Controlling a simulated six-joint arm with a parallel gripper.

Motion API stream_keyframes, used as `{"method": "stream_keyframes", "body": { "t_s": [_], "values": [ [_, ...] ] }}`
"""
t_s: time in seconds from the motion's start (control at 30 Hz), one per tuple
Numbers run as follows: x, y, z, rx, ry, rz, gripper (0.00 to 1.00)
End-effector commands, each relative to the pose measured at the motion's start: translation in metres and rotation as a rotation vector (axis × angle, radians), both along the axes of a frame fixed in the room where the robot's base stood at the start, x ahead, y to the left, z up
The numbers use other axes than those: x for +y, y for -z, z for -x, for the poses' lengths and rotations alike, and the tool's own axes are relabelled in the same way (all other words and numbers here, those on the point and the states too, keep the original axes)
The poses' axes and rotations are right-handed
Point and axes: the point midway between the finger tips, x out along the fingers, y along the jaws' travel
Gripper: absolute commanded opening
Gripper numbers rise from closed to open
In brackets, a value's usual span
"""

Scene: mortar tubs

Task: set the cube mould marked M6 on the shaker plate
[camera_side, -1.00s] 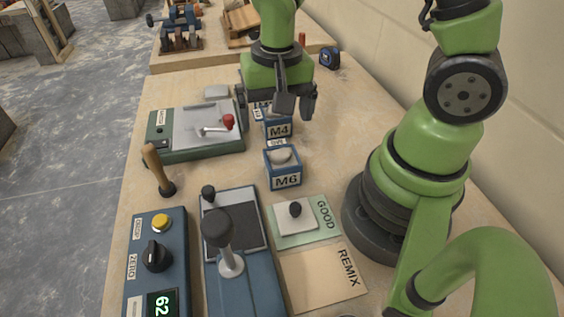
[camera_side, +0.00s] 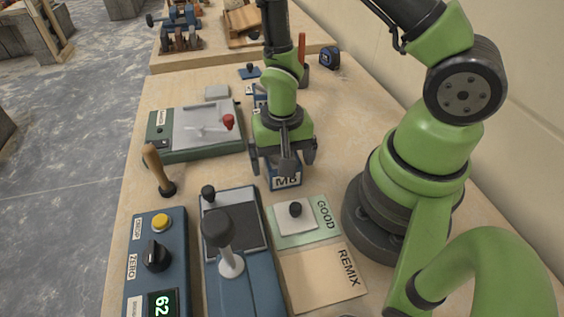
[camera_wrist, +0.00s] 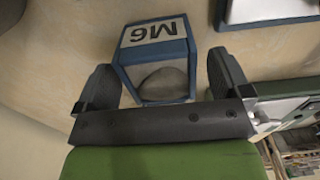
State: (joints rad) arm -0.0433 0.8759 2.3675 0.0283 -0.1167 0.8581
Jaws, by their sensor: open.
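The cube mould marked M6 (camera_side: 287,182) is a small blue box standing on the bench, its label half covered by my gripper (camera_side: 283,164). In the wrist view the M6 mould (camera_wrist: 152,52) shows its label upside down and a grey rounded fill in its top. My gripper is open, one finger on each side of the mould; whether they touch it I cannot tell. A green unit with a pale grey plate (camera_side: 195,125) and a red-knobbed lever, which looks like the shaker, stands to the left. Its plate holds no mould.
A blue device with a dark plate (camera_side: 235,222) and lever stands in front, beside a control box (camera_side: 157,255). A GOOD card (camera_side: 326,215) with a white lidded piece and a REMIX card (camera_side: 320,280) lie at the right. Other blue moulds (camera_side: 259,98) stand behind my gripper.

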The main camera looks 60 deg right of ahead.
Motion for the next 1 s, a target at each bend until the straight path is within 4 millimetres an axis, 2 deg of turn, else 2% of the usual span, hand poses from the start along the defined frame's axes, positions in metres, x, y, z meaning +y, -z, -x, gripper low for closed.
{"method": "stream_keyframes", "body": {
  "t_s": [0.13, 0.37, 0.6, 0.7, 1.0],
  "values": [
    [0.0, 0.0095, 0.0003, 0.001, 0.0, 0.0, 0.96],
    [0.0001, 0.0099, -0.0002, -0.001, 0.0, 0.0, 0.96],
    [0.0001, 0.0098, -0.0001, -0.001, 0.0, 0.0, 0.43],
    [0.0001, 0.0096, -0.0002, -0.001, 0.0, 0.0, 0.25],
    [0.0001, 0.006, -0.0006, -0.002, 0.0, -0.001, 0.25]
  ]
}}
